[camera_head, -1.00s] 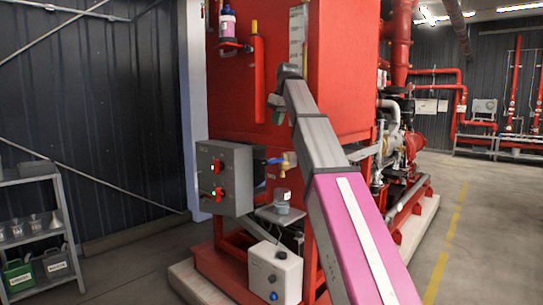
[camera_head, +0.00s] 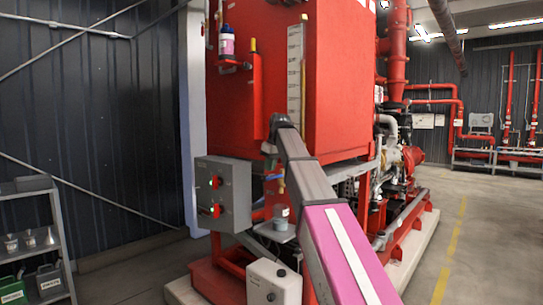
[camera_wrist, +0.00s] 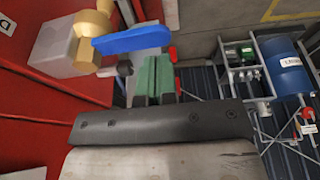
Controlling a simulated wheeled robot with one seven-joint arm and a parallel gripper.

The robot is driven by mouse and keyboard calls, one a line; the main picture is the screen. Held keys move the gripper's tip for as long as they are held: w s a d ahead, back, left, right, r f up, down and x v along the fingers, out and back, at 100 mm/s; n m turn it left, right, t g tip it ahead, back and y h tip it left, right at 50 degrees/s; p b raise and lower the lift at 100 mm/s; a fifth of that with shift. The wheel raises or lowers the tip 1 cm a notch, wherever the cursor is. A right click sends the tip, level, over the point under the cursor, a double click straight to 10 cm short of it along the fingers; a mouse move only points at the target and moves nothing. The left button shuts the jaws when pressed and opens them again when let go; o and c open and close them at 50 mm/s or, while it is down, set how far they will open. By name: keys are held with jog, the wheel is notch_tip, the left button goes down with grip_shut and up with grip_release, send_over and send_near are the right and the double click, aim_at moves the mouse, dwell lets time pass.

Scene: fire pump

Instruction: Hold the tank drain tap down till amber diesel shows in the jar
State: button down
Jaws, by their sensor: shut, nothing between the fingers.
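The tank drain tap shows in the wrist view as a brass body (camera_wrist: 92,32) with a blue lever (camera_wrist: 145,40). In the head view, the blue lever (camera_head: 275,177) is partly hidden by my arm. My gripper (camera_wrist: 153,75) is shut and empty, its green fingers close by the lever. It also shows small in the head view (camera_head: 269,160), just above the tap. I cannot tell whether it touches the lever. The jar (camera_head: 281,213) stands on a small bracket below the tap. A pale, greyish body beside the brass shows no clear amber.
The red tank (camera_head: 335,75) rises behind my arm. A grey control box (camera_head: 222,192) with red switches stands left of the tap. A white box (camera_head: 272,285) sits below. A shelf rack (camera_head: 62,235) is at far left; floor at right is clear.

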jog(key=shift+f, duration=0.9)
jog(key=shift+f, duration=0.1)
jog(key=shift+a+f+t+h, duration=0.1)
jog(key=shift+t+h, duration=0.3)
